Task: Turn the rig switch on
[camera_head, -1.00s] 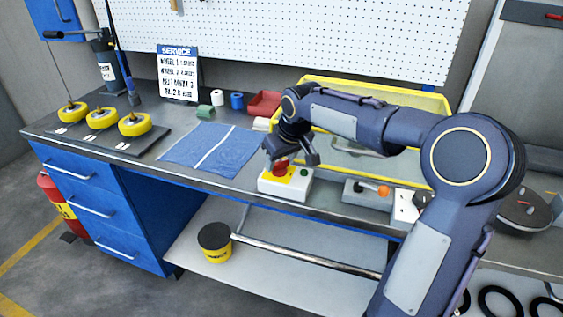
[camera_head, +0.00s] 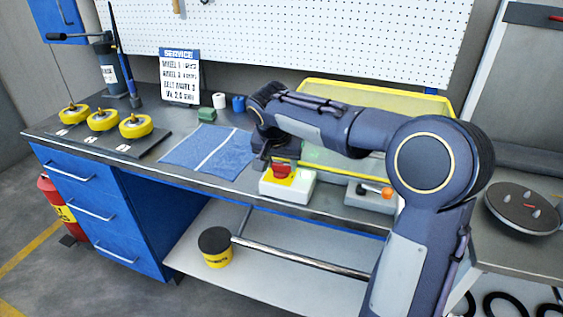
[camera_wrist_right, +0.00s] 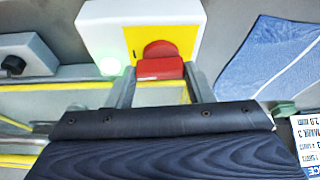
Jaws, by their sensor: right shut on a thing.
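The rig switch is a white box (camera_head: 288,188) with a yellow plate (camera_head: 272,179) and a red handle (camera_head: 281,171), on the bench front edge. The right wrist view shows the same white box (camera_wrist_right: 103,28), yellow plate (camera_wrist_right: 182,32) and red handle (camera_wrist_right: 160,69). A lamp (camera_wrist_right: 110,67) on the box glows pale green. My right gripper (camera_head: 271,157) is at the back of the switch; in the wrist view its fingers (camera_wrist_right: 160,77) are shut on the red handle, one each side. My left gripper is not in view.
A blue cloth (camera_head: 208,150) lies left of the switch. A grey box with an orange knob (camera_head: 387,193) is on its right. A yellow-framed guard (camera_head: 400,98) stands behind my arm. Three yellow wheels (camera_head: 103,120) sit on a dark board at the left.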

